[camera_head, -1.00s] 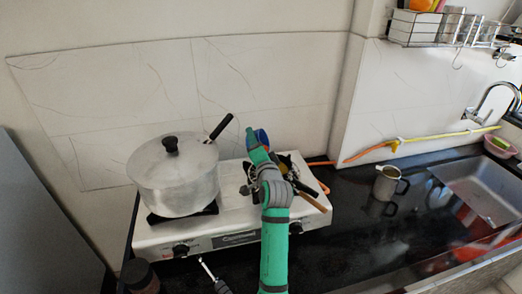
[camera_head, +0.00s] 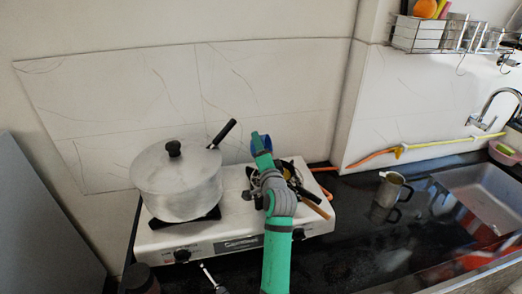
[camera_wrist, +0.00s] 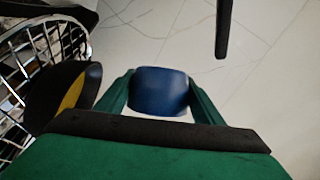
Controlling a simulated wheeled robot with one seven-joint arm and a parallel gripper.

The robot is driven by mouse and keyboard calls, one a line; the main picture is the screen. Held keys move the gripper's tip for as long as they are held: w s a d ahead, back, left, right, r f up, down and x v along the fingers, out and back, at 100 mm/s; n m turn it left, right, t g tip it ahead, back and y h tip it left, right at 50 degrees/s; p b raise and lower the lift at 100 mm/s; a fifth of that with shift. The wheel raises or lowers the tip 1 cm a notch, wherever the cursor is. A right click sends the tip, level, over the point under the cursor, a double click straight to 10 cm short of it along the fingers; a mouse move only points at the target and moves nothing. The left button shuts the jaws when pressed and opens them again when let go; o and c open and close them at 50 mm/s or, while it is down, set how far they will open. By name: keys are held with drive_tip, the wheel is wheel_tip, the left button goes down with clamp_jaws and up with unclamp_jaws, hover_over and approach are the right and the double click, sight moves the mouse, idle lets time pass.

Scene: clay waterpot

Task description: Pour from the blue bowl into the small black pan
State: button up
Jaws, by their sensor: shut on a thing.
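The blue bowl (camera_head: 268,142) is held up behind the stove's right side, in front of the tiled wall. My gripper (camera_head: 260,141) is shut on it. In the wrist view the bowl (camera_wrist: 160,92) sits between my two green fingers (camera_wrist: 160,96). Its inside and any contents are hidden. A dark round thing, apparently the small black pan (camera_head: 289,169), is on the right burner, below the bowl and partly hidden by my arm. A dark rounded thing with a yellow patch (camera_wrist: 62,95) is left of the fingers in the wrist view; I cannot tell what it is.
A wooden-handled tool (camera_head: 317,204) lies at the stove's right. A metal mug (camera_head: 390,188) stands on the black counter near the sink (camera_head: 480,190).

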idle(0.5)
drive_tip(key=shift+s+d+r+m, duration=0.15)
drive_tip(key=shift+r+m, duration=0.1)
drive_tip(key=shift+m, duration=0.35)
drive_tip(key=shift+t, duration=0.3)
drive_tip(key=shift+d+r+m, duration=0.1)
drive_tip(key=shift+r+m, duration=0.1)
drive_tip(key=shift+m, duration=0.4)
drive_tip(key=shift+d, duration=0.15)
drive_tip(key=shift+r+m+t, duration=0.1)
drive_tip(key=shift+m+t, duration=0.2)
drive_tip(key=shift+m, duration=0.1)
drive_tip(key=shift+d+r+m+t, duration=0.1)
drive_tip(key=shift+d+m+t, duration=0.1)
drive_tip(key=shift+m+t, duration=0.15)
drive_tip(key=shift+m, duration=0.25)
drive_tip(key=shift+d+r+m+h, duration=0.15)
drive_tip(key=shift+d+m+h, duration=0.15)
drive_tip(key=shift+m, duration=0.3)
